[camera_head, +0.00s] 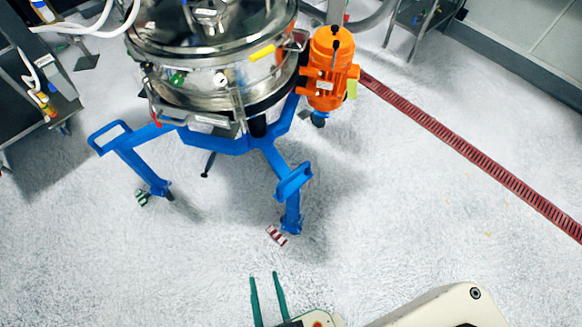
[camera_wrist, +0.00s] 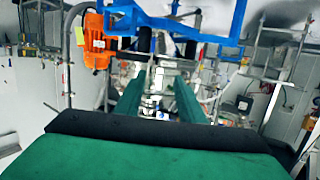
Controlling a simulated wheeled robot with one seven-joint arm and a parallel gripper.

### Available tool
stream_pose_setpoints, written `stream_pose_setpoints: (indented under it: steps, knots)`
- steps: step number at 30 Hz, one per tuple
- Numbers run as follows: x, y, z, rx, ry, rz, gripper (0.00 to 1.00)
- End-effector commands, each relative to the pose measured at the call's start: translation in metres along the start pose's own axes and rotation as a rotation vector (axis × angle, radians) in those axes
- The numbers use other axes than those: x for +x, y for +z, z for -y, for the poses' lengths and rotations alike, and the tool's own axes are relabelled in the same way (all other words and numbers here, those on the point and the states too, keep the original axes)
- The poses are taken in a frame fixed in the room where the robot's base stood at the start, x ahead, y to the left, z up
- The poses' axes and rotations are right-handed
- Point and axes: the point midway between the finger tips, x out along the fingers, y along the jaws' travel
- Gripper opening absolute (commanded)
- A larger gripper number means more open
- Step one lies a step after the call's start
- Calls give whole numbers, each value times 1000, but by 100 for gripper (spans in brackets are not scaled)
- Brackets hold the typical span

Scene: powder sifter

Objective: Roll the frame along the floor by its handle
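The blue frame (camera_head: 220,143) stands on the floor on legs with castors and carries a shiny steel sifter drum (camera_head: 215,60). One blue loop handle (camera_head: 294,180) is on its front leg, and another loop handle (camera_head: 108,137) sticks out at the left. My gripper (camera_head: 264,276) is at the bottom of the head view, in front of the front leg and apart from it. Its two green fingers are spread with nothing between them. In the wrist view my gripper (camera_wrist: 160,78) is also open, and part of the blue frame (camera_wrist: 185,28) shows at the top.
An orange motor (camera_head: 329,70) is mounted at the drum's right. A red floor grating (camera_head: 470,165) runs diagonally at the right. A dark cart (camera_head: 35,110) stands at the left, and a metal stand (camera_head: 418,18) at the top. The floor in front and right of the frame is clear.

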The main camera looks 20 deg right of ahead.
Motion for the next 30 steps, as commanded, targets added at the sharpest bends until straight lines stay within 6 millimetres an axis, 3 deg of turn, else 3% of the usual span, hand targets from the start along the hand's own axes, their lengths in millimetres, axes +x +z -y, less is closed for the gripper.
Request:
stream_pose_setpoints:
  steps: [6, 14, 23, 30]
  knots:
    - [21, 37, 19, 42, 170, -14, 36]
    - [66, 63, 38, 72, 375, -40, 36]
    - [139, 71, 41, 77, 603, -72, 36]
    - [205, 66, 21, 53, 775, -92, 36]
